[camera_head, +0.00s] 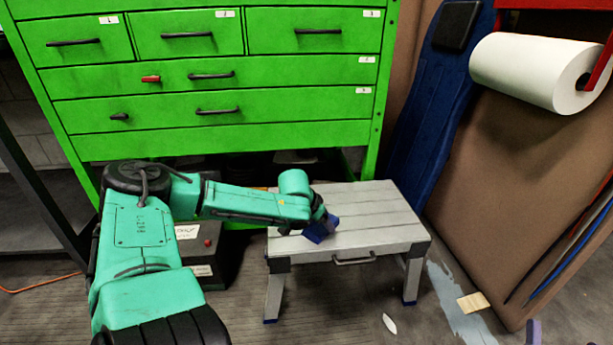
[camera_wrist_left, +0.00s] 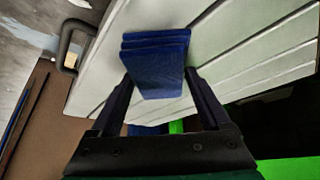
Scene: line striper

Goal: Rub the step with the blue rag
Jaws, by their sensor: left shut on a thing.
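The step (camera_head: 368,215) is a low grey stool with a grooved top and a front handle, standing on the floor in front of the green cabinet. My left gripper (camera_head: 324,226) is over the left part of the step's top, near its front edge. It is shut on the blue rag (camera_head: 319,232), a folded layered pad. In the left wrist view the rag (camera_wrist_left: 157,62) sits between the two fingers, against or just above the step's pale slats (camera_wrist_left: 225,50); I cannot tell whether it touches. My right gripper is not in view.
A green drawer cabinet (camera_head: 215,138) stands behind the step. A dark box (camera_head: 207,255) is on the floor to the step's left.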

